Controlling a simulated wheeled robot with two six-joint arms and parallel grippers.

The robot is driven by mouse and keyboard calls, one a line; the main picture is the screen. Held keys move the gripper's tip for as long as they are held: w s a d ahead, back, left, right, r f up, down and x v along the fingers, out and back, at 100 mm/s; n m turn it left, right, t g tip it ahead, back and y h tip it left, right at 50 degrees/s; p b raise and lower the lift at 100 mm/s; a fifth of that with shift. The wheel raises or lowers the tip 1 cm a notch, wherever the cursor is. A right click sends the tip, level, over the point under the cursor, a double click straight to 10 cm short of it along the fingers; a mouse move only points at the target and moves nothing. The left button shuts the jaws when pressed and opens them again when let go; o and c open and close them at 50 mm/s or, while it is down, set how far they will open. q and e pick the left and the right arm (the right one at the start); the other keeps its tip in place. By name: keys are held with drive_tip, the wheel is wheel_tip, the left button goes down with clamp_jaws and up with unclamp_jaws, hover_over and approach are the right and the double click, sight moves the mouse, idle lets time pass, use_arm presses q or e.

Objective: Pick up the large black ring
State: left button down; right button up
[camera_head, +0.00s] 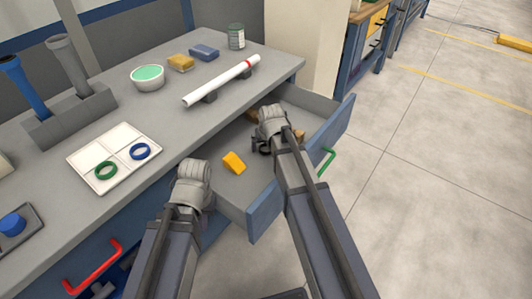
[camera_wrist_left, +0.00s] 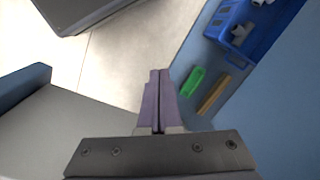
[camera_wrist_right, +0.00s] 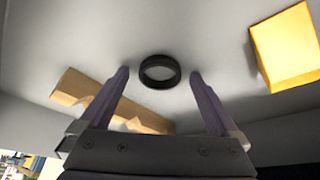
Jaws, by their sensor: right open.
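The large black ring (camera_wrist_right: 160,71) lies flat on the drawer floor in the right wrist view. My right gripper (camera_wrist_right: 160,84) is open, and the ring appears between and just beyond its fingertips, with nothing held. I cannot tell the exact height of the fingers above the floor. In the head view my right gripper (camera_head: 262,145) is inside the open drawer (camera_head: 264,222), and its wrist hides most of the ring's spot. My left gripper (camera_wrist_left: 160,100) is shut and empty. In the head view its fingertips are hidden behind the wrist.
A yellow block (camera_wrist_right: 287,46) lies in the drawer right of the ring, also seen in the head view (camera_head: 234,163). A wooden piece (camera_wrist_right: 105,100) lies at the left. On the worktop are a white tray (camera_head: 101,180) with green and blue rings, and a white pipe (camera_head: 222,82).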

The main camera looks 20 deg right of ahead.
drive_tip(key=c, duration=1.4)
drive_tip(key=shift+r, duration=0.1)
wheel_tip(320, 180, up, 19)
drive_tip(key=p, duration=1.9)
wheel_tip(320, 180, up, 6)
drive_tip(key=p, duration=0.6)
